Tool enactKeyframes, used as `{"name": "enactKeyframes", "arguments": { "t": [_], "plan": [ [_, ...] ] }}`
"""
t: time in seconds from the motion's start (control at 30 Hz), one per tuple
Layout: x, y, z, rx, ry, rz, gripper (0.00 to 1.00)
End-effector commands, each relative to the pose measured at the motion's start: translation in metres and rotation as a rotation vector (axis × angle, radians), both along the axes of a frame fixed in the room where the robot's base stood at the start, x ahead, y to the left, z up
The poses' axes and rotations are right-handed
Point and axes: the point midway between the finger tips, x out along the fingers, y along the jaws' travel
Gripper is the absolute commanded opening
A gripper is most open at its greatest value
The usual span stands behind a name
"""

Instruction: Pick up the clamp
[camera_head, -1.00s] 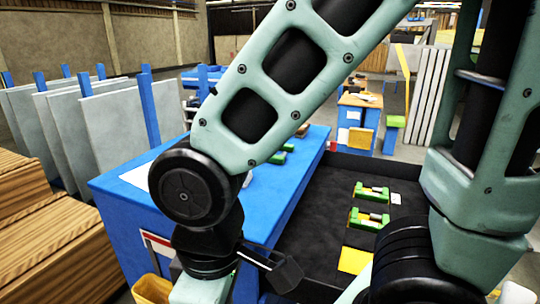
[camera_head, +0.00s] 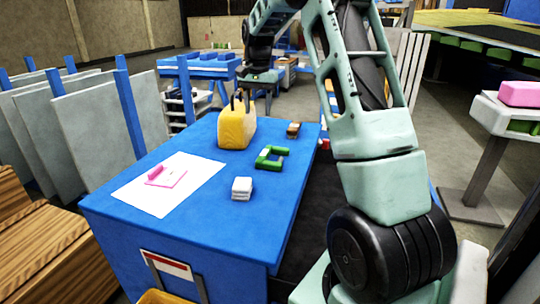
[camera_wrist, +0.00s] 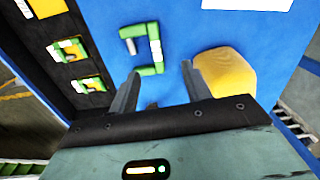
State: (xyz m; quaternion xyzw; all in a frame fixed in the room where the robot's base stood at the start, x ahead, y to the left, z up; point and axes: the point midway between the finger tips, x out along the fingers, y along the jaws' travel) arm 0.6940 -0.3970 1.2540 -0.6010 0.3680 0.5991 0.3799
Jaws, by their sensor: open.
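A green C-shaped clamp (camera_head: 270,158) lies on the blue table (camera_head: 215,255), to the right of a yellow bag-like object. In the wrist view the clamp (camera_wrist: 155,68) lies just beyond my fingertips, apart from them, with its opening facing left. My gripper (camera_head: 254,100) is above the far end of the table, near the yellow object. In the wrist view my gripper (camera_wrist: 160,76) has its two fingers spread with nothing between them. Two more green clamps lie in a dark tray in the wrist view, one (camera_wrist: 70,49) above the other (camera_wrist: 88,84).
The yellow object (camera_head: 237,127) stands close to my right finger in the wrist view. A white sheet (camera_head: 170,184) with pink pieces, a white stack (camera_head: 242,188) and a small brown block (camera_head: 293,130) are on the table. Grey panels (camera_head: 95,130) stand at left.

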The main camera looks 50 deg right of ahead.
Motion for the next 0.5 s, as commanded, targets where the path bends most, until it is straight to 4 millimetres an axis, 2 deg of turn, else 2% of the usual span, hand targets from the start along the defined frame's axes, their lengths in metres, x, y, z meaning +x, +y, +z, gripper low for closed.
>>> {"name": "enactKeyframes", "arguments": {
  "t": [0.03,0.13,0.27,0.5],
  "plan": [
    [-0.003,-0.014,0.002,-0.004,0.003,-0.032,0.48],
    [-0.006,-0.026,-0.002,-0.007,0.008,-0.064,0.48],
    [-0.007,-0.028,-0.02,-0.006,0.011,-0.068,0.48],
    [-0.007,-0.027,-0.07,-0.005,0.011,-0.066,0.48]
  ]
}}
